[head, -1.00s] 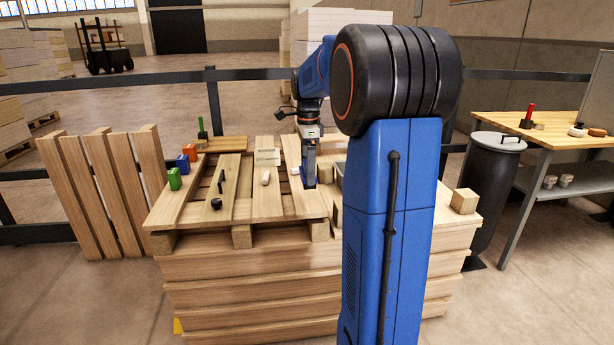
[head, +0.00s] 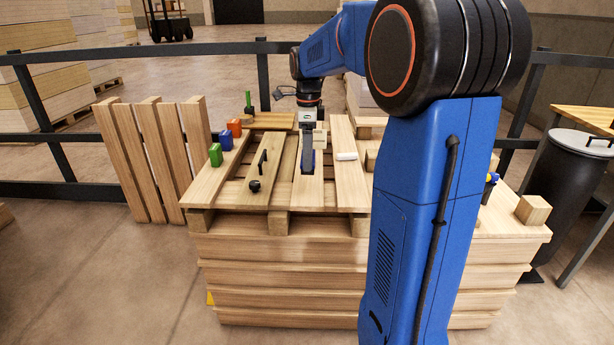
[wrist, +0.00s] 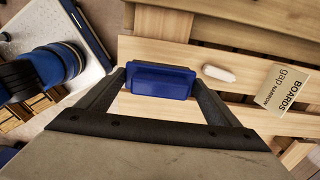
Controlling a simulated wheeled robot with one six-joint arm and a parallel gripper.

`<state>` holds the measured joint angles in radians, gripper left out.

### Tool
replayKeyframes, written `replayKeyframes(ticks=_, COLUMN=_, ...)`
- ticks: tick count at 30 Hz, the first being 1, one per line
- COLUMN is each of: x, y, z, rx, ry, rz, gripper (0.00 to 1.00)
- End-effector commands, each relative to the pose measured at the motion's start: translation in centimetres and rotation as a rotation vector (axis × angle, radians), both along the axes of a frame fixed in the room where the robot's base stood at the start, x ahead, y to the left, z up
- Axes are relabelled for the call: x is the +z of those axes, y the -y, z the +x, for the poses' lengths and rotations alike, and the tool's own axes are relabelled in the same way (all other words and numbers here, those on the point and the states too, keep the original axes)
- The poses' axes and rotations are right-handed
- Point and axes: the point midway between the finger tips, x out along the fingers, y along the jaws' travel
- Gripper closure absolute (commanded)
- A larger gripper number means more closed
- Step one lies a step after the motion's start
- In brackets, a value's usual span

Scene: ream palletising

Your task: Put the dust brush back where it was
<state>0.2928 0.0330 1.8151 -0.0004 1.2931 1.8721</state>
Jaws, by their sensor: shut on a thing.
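My gripper (head: 307,172) is shut on a blue oblong block-like thing, which I take to be the dust brush (wrist: 161,81). In the wrist view it sits squarely between the two dark fingers. In the head view only a little of its blue shows beside the fingers, over a middle board of the top pallet (head: 278,222). I cannot tell whether it touches the board. Its underside and any bristles are hidden.
Green (head: 215,154), blue (head: 226,140) and orange (head: 235,127) blocks line the left board. A black rod (head: 263,160) and black knob (head: 254,186) lie nearby. A white oblong (head: 346,156) lies right of my gripper. The wrist view shows a "BOARDS" card (wrist: 283,88).

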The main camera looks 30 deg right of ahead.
Motion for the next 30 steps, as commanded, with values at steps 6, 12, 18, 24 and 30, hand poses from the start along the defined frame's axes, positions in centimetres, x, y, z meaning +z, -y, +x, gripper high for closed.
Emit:
replayKeyframes(ticks=6, x=-2.9, y=0.0, z=0.0, rx=0.0, ry=0.0, rz=0.0, gripper=0.43)
replayKeyframes(ticks=12, x=-4.2, y=0.0, z=0.0, rx=0.0, ry=0.0, rz=0.0, gripper=0.43)
replayKeyframes(ticks=18, x=-6.7, y=0.0, z=0.0, rx=0.0, ry=-0.001, rz=0.001, gripper=0.43)
replayKeyframes(ticks=24, x=-7.1, y=0.1, z=0.0, rx=0.0, ry=0.001, rz=-0.001, gripper=0.43)
replayKeyframes(ticks=30, x=-7.3, y=0.0, z=0.0, rx=0.0, ry=0.0, rz=0.0, gripper=0.43)
